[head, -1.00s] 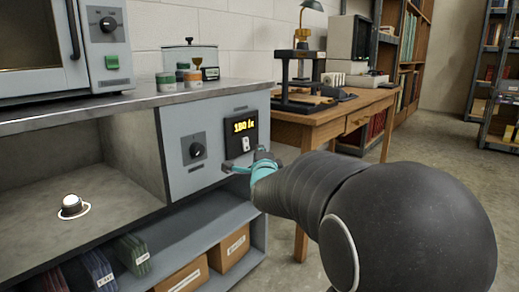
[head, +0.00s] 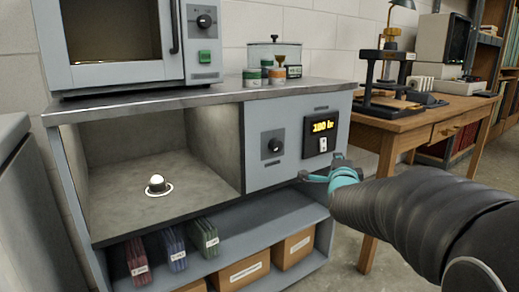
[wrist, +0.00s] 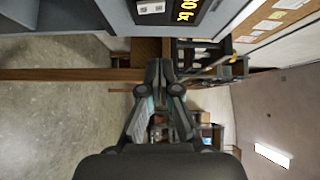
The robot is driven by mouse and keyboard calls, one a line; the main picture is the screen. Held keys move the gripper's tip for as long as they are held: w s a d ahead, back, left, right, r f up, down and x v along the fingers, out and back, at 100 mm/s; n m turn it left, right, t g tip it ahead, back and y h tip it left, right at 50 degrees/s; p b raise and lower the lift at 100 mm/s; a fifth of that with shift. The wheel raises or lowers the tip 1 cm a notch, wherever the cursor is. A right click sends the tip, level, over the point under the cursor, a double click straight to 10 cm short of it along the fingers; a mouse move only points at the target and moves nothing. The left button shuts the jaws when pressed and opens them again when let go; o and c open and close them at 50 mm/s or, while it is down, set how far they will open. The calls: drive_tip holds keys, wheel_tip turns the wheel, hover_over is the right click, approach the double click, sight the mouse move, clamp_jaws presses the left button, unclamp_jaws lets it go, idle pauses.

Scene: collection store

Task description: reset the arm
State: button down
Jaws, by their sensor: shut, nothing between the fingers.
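My gripper (wrist: 164,88) is shut and empty in the wrist view, its two fingertips together. In the head view my gripper (head: 318,179) is at the end of my dark arm, in front of the grey control panel (head: 262,170). Whether it touches the panel I cannot tell. The panel has a black knob (head: 275,146) and a lit display (head: 322,126) with yellow characters and a white switch (head: 322,145) below. The display also shows at the top of the wrist view (wrist: 187,10).
A white-capped round object (head: 157,184) sits in the open bay on the left. A microwave-like oven (head: 125,45) and small jars (head: 252,77) stand on the counter. A wooden desk (head: 420,122) stands behind my arm on the right.

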drive_tip(key=s+a+f+n+g+y, duration=0.25)
drive_tip(key=f+n+g, duration=0.35)
drive_tip(key=f, duration=0.4)
drive_tip(key=s+a+f+n+g+y+p, duration=0.2)
drive_tip(key=s+a+f+n+g, duration=0.15)
drive_tip(key=s+n, duration=0.55)
drive_tip(key=s+a+r+n+g+p, duration=0.1)
drive_tip(key=s+a+n+g+p, duration=0.1)
drive_tip(key=s, duration=0.7)
drive_tip(key=s+a+r+n+g+p, duration=0.2)
drive_tip(key=s+p, duration=0.1)
drive_tip(key=s, duration=0.7)
drive_tip(key=s+a+r+n+t+p, duration=0.1)
drive_tip(key=s+r+p, duration=0.2)
drive_tip(key=s+r, duration=0.2)
drive_tip(key=shift+r+t+p, duration=0.35)
drive_tip(key=shift+r, duration=0.5)
drive_tip(key=shift+s, duration=0.1)
